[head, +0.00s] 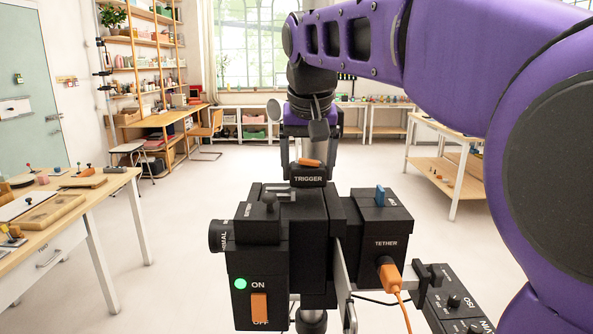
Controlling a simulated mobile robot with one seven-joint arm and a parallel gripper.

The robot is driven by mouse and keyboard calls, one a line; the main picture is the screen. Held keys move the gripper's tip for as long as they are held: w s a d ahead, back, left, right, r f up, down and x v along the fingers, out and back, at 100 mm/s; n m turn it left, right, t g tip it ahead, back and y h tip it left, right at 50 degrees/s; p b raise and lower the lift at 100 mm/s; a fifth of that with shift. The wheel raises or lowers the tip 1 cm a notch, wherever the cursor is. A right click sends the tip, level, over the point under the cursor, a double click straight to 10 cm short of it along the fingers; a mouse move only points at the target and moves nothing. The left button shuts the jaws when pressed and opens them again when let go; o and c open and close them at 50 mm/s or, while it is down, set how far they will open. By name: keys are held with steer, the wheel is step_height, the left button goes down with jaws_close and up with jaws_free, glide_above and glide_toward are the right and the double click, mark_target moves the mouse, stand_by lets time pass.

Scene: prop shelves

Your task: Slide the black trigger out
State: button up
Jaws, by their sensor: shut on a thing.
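The black trigger (308,180), a small block lettered TRIGGER with an orange button on top, sits at the top back of a black camera-like rig (312,225). My gripper (309,158) comes down from above with one finger on each side of the trigger and is shut on it. The trigger is upright, behind a slotted metal plate on the rig's top. From this view I cannot tell whether it is seated in the rig or clear of it.
A TETHER block (385,228) with an orange plug and cable (391,277) is on the right. An ON/OFF block (259,290) with a green light is at front left. A control box (455,305) stands low right.

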steer(key=shift+d+r, duration=0.1)
steer(key=shift+r, duration=1.7)
steer(key=shift+s, duration=0.1)
